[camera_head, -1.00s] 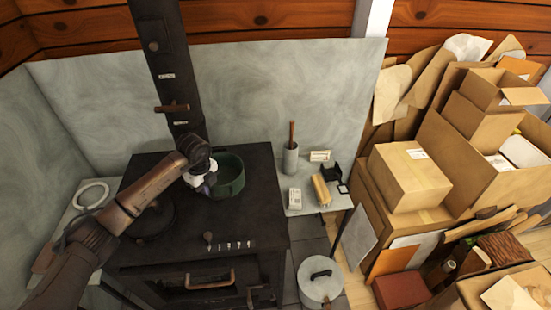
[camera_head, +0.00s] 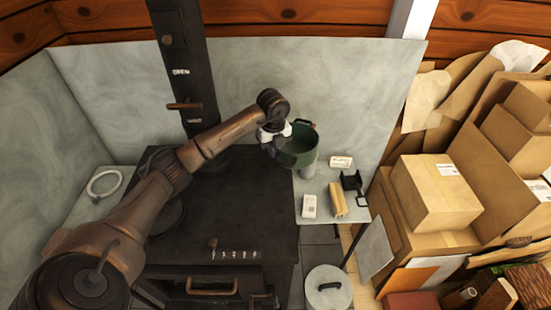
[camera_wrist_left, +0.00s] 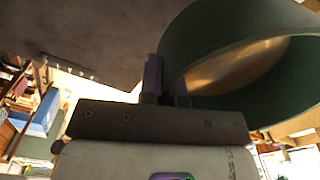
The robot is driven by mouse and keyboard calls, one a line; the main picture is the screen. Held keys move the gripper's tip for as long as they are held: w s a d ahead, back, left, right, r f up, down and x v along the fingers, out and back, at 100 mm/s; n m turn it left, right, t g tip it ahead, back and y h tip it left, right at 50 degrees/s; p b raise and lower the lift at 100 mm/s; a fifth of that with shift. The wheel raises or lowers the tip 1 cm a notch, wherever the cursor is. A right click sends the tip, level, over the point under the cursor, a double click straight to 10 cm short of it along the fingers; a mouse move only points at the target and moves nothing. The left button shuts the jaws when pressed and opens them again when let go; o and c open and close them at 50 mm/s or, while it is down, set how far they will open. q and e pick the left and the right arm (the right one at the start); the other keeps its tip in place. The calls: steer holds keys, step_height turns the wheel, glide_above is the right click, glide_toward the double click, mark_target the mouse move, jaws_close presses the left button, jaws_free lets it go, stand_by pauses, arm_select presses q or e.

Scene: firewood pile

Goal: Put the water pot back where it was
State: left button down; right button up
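The dark green water pot (camera_head: 306,135) is upright, at the right rear of the black stove (camera_head: 235,220) in the head view. It is above the stove's right edge and the small grey side table (camera_head: 328,215). My left gripper (camera_head: 276,131) is at the pot's left side, shut on its wall. In the left wrist view the pot (camera_wrist_left: 225,45) fills the upper right, with its rim wall between the two fingers (camera_wrist_left: 166,80). My right gripper is not in view.
The side table holds a white box (camera_head: 309,206), a wooden block (camera_head: 338,200) and a black stand (camera_head: 352,184). A lidded grey pot (camera_head: 326,288) stands on the floor. Cardboard boxes (camera_head: 438,195) fill the right.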

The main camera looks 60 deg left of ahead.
arm_select(q)
steer(key=shift+s+a+f+b, duration=0.5)
steer(key=shift+s+a+f, duration=0.25)
steer(key=shift+a+f, duration=1)
steer(key=shift+s+a+f+b, duration=0.55)
steer(key=shift+s+a+f, duration=0.2)
steer(key=shift+a+f, duration=1)
steer(key=shift+s+a+f+b, duration=0.5)
steer(key=shift+s+a+f, duration=0.25)
steer(key=shift+a+f, duration=0.95)
steer(key=shift+f, duration=0.2)
steer(key=c, duration=1.7)
jaws_free()
steer(key=shift+d+f, duration=0.1)
steer(key=o, duration=0.4)
steer(key=shift+r+p, duration=0.75)
steer(key=shift+r, duration=3.15)
